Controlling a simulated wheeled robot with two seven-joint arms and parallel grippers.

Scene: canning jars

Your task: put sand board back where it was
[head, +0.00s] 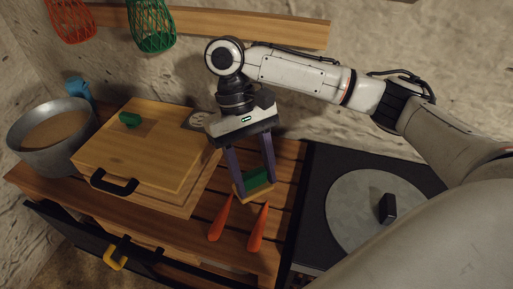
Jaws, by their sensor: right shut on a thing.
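My right gripper (252,190) comes down from above, its two fingers shut on a small piece with a green top and a sand-coloured lower edge (258,192). I take this piece to be the sand board. It is over the slatted wooden counter (285,185), just behind two orange cone-shaped things (220,218) (258,228). I cannot tell whether it touches the slats. My left gripper is not in view.
A metal pot (50,135) is at far left. A dark unit with a grey disc (355,210) is at right. Baskets (151,25) hang above.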

